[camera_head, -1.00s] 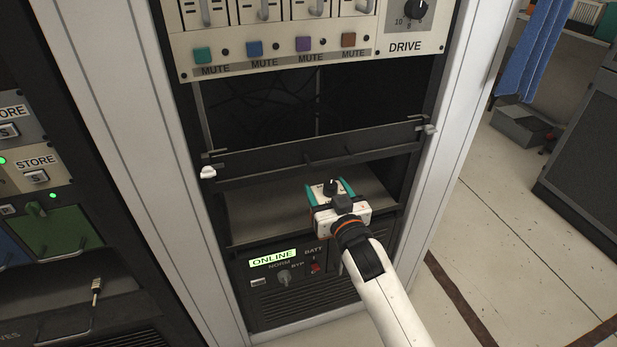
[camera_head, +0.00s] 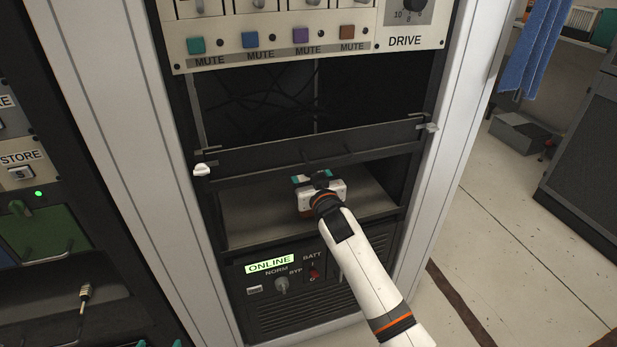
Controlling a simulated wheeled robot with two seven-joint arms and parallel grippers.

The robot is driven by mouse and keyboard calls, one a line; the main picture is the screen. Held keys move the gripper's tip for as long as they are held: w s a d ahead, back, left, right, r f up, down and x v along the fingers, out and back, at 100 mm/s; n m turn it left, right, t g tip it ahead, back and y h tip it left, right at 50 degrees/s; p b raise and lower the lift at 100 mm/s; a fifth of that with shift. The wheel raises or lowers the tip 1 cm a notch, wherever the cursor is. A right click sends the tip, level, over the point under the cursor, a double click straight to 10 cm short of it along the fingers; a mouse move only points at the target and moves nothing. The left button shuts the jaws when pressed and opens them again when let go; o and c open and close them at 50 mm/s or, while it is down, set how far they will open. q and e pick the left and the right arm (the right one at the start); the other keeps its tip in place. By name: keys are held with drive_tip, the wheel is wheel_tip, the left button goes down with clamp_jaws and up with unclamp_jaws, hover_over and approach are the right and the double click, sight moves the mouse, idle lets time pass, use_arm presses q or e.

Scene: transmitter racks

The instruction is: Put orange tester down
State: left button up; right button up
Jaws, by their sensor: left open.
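A dark piece shows between the fingers. A small orange-brown patch, likely the orange tester (camera_head: 305,213), shows low beside the white gripper body, at shelf level. The gripper and wrist hide most of it, so I cannot tell whether the fingers touch it.
A dark bar (camera_head: 320,147) with end latches crosses the bay above the shelf. The ONLINE unit (camera_head: 290,285) is below. White rack posts (camera_head: 115,150) flank the bay. The shelf is bare left and right of the gripper.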

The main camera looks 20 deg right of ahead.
use_arm(q)
drive_tip(key=shift+w+d+r, duration=0.1)
drive_tip(key=shift+w+r, duration=0.05)
drive_tip(key=shift+r, duration=0.15)
drive_tip(key=shift+t, duration=0.3)
use_arm(e)
drive_tip(key=shift+f, duration=0.15)
drive_tip(key=o, duration=1.2)
use_arm(q)
drive_tip(key=shift+r, duration=0.15)
use_arm(e)
drive_tip(key=shift+o, duration=0.2)
